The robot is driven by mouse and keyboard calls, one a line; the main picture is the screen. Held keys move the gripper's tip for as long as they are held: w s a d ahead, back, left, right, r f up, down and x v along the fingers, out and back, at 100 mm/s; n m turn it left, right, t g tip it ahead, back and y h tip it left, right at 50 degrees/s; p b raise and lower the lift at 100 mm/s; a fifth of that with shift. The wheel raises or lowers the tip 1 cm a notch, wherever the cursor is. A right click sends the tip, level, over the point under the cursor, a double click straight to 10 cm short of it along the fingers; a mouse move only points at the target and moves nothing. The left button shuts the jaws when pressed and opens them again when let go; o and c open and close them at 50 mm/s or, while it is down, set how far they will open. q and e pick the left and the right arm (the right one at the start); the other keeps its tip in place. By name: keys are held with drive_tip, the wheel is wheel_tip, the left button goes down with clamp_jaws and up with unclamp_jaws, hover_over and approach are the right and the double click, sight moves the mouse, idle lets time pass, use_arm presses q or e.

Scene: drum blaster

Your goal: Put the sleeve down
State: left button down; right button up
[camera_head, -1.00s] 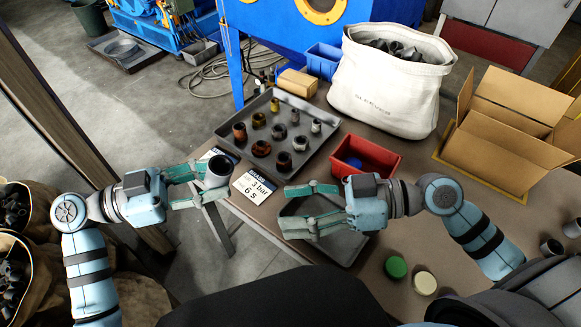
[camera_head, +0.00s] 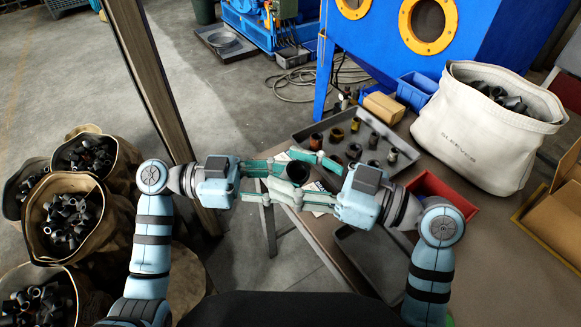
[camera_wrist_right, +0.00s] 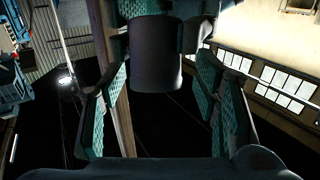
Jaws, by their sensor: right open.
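A dark, hollow sleeve (camera_head: 297,173) is in mid-air beside the table's edge in the head view. My left gripper (camera_head: 288,182) is shut on it from the left. My right gripper (camera_head: 279,171) reaches in from the right, open, with one finger on each side of the sleeve. In the right wrist view the sleeve (camera_wrist_right: 155,55) hangs between the open right fingers, with a gap to either pad. The crossed fingers partly hide the sleeve's lower part in the head view.
A grey tray (camera_head: 300,132) with several sleeves and fittings lies on the table behind the grippers. A red bin (camera_head: 440,190), a white bag (camera_head: 490,135) and a cardboard box (camera_head: 560,215) stand right. Sacks of dark fittings (camera_head: 70,215) stand left on the floor.

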drive_tip(key=shift+w+a, duration=0.15)
drive_tip(key=shift+a, duration=0.35)
use_arm(q)
drive_tip(key=shift+d, duration=0.1)
use_arm(e)
drive_tip(key=shift+d, duration=0.1)
clamp_jaws()
use_arm(q)
drive_tip(key=c, duration=1)
unclamp_jaws()
drive_tip(key=shift+c, duration=0.2)
drive_tip(key=shift+o, duration=0.2)
